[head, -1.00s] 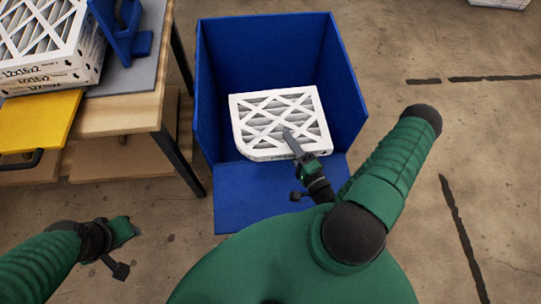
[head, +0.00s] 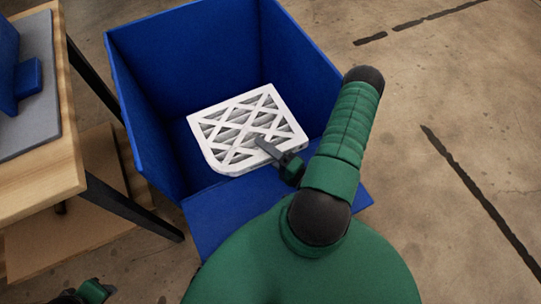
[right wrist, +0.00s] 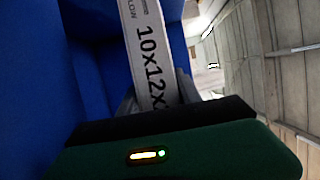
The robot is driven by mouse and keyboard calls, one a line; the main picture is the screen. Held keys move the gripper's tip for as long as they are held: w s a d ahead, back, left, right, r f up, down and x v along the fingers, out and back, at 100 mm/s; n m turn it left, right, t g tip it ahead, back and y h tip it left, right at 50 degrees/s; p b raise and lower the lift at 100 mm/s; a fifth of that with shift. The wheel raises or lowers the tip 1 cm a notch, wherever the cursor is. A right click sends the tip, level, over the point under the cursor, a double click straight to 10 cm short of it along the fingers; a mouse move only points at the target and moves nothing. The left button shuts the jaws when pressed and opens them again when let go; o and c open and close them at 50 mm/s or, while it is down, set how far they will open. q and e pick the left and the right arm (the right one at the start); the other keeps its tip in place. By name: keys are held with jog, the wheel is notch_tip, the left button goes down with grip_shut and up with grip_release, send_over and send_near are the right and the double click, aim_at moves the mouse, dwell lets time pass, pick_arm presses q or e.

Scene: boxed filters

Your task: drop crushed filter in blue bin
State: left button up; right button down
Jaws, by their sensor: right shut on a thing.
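The crushed filter (head: 226,158) is a white framed panel with a lattice face and one rounded, pushed-in corner at its lower left. It is inside the open-fronted blue bin (head: 190,55), lying nearly flat. My right gripper (head: 270,150) is shut on its near edge. I cannot tell whether the filter touches the bin floor. In the right wrist view, the filter's edge (right wrist: 147,45) with the print "10x12x" stands between blue bin walls (right wrist: 90,70). My left gripper (head: 92,292) shows only in part at the bottom left; its jaws are unclear.
A wooden workbench (head: 45,170) with a grey mat (head: 30,110) and a blue fixture (head: 28,78) stands left of the bin, its dark leg close by. The bin's front flap (head: 225,215) lies lowered towards me. Concrete floor (head: 450,90) to the right is clear.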

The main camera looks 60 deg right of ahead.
jog(key=w+d+f+b, duration=0.1)
jog(key=w+d+b, duration=0.1)
jog(key=w+b, duration=0.1)
jog(key=w+d+f+b, duration=0.1)
jog(key=w+d+b, duration=0.1)
jog(key=w+b, duration=0.2)
jog(key=w+d+f+b, duration=0.1)
jog(key=w+d+b, duration=0.1)
jog(key=w, duration=0.3)
jog(key=shift+d+b, duration=0.2)
jog(key=shift+b, duration=0.65)
jog(key=w+d+b, duration=0.1)
jog(key=w+d, duration=0.3)
jog(key=w, duration=0.3)
jog(key=shift+f, duration=0.25)
jog(key=c, duration=0.7)
grip_release()
jog(key=shift+c, duration=0.2)
jog(key=s+a+p, duration=0.2)
jog(key=s+p, duration=0.4)
jog(key=s, duration=1)
jog(key=shift+s+a+p, duration=0.15)
jog(key=shift+s+p, duration=0.15)
jog(key=shift+s, duration=0.05)
